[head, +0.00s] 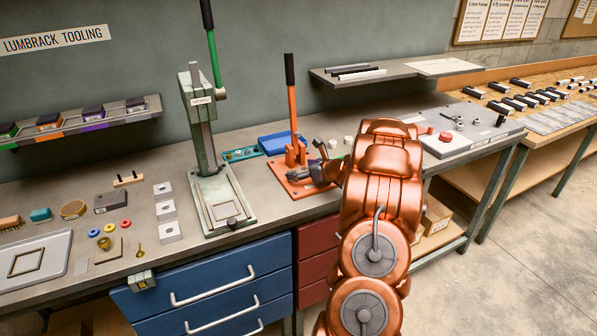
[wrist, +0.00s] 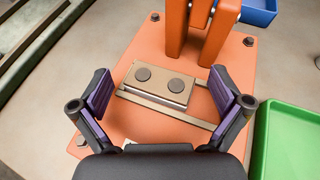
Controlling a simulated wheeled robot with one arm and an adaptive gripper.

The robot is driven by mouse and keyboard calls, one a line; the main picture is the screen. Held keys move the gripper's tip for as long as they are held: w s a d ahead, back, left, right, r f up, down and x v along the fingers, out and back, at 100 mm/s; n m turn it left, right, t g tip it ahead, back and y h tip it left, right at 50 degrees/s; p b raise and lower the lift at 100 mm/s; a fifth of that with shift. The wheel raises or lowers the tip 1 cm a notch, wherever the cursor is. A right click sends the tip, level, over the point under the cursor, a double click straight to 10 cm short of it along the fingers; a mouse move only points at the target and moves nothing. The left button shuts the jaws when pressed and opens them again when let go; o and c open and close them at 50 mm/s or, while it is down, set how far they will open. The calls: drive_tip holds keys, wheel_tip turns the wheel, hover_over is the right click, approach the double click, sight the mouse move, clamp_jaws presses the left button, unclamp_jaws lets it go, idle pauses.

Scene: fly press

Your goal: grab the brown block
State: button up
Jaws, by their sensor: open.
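The brown block (wrist: 158,83) is a flat tan piece with two dark round discs on top. In the wrist view it lies on the orange base plate (wrist: 228,82) of the orange lever press, in front of the press's uprights and by thin tan rails. My gripper (wrist: 160,92) is open, with one purple-padded finger to the left of the block and one to the right, both apart from it. In the head view my gripper (head: 328,172) is at the orange press (head: 292,135); I cannot make out the block there.
A green tray (wrist: 288,140) lies right of the base plate, and a blue tray (wrist: 260,10) is behind it. The green press (head: 205,140) stands to the left on the bench. A grey plate (head: 460,128) with small parts lies to the right.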

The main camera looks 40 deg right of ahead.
drive_tip(key=shift+w+f, duration=0.1)
drive_tip(key=c, duration=1.2)
drive_tip(key=shift+c, duration=0.2)
